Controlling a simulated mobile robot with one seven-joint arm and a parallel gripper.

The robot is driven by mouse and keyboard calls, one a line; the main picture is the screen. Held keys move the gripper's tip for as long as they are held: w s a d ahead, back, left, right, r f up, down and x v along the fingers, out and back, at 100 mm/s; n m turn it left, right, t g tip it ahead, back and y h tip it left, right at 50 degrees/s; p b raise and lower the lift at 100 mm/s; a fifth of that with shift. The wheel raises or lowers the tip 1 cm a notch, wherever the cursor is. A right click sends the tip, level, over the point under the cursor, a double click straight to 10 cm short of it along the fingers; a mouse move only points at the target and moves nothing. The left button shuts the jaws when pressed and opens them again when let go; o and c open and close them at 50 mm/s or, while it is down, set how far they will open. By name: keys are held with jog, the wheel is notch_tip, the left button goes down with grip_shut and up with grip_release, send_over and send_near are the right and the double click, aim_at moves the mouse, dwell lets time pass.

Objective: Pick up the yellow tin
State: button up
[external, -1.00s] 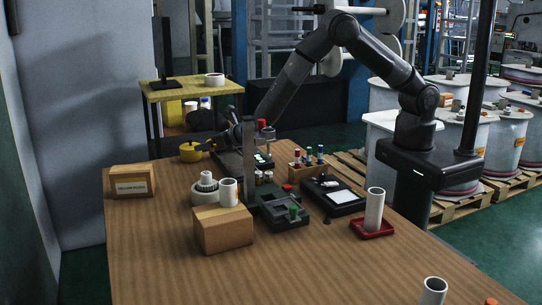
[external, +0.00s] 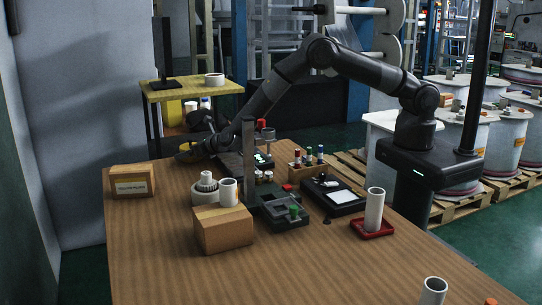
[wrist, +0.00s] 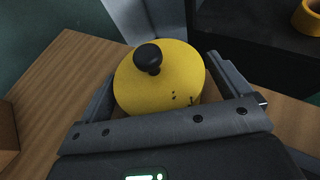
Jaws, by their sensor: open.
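The yellow tin (wrist: 165,82) is round with a black knob on its lid. In the wrist view it sits between the two fingers of my gripper (wrist: 158,85), one finger on each side. My gripper is open around the tin; whether either finger touches it I cannot tell. In the external view the tin (external: 186,155) is at the far left of the wooden table (external: 160,230), partly hidden by my gripper (external: 190,152).
A cardboard box with a label (external: 132,180) stands at the table's left edge. A dark stand with a red knob (external: 262,124), white rolls (external: 205,185) and another box (external: 223,229) stand nearer the middle. The front left of the table is clear.

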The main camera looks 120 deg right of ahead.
jog(key=shift+c, duration=0.5)
jog(key=c, duration=1.2)
jog(key=shift+o, duration=0.2)
